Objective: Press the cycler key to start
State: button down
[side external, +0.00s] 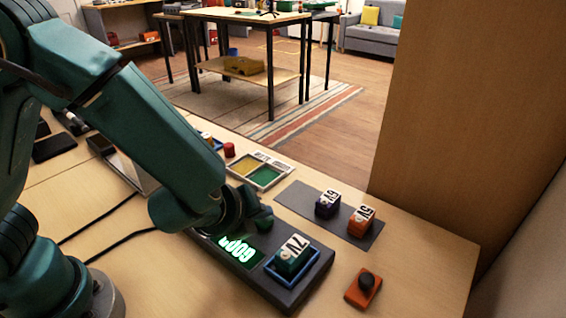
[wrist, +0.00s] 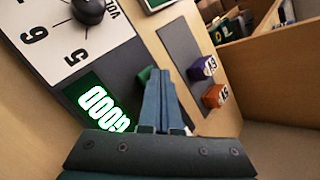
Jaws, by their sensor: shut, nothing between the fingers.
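The cycler (side external: 312,273) is a dark flat unit on the wooden table. Its lit green display (side external: 243,250) reads GOOD in the wrist view (wrist: 102,108). A green servo block (side external: 292,256) with a white numbered label sits in the blue-framed bay at its right end. My gripper (side external: 262,216) is low over the cycler's far side, beside the display. In the wrist view its blue fingers (wrist: 160,72) are together and empty. A small green part (wrist: 145,75) shows just left of the fingertips; I cannot tell whether it is the key or whether they touch it.
Purple (side external: 327,204) and orange (side external: 361,221) labelled blocks stand on a grey mat (side external: 296,198). An orange block with a black knob (side external: 363,288) lies nearer the front. A tray with yellow and green sections (side external: 262,170) is behind. A white dial panel (wrist: 58,38) shows at upper left.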

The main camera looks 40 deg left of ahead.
aim_at(262, 224)
jog(key=shift+f, duration=0.35)
jog(key=shift+r, duration=0.15)
dwell(0.3)
jog(key=shift+r, duration=0.85)
jog(key=shift+r, duration=0.1)
jog(key=shift+r, duration=2.4)
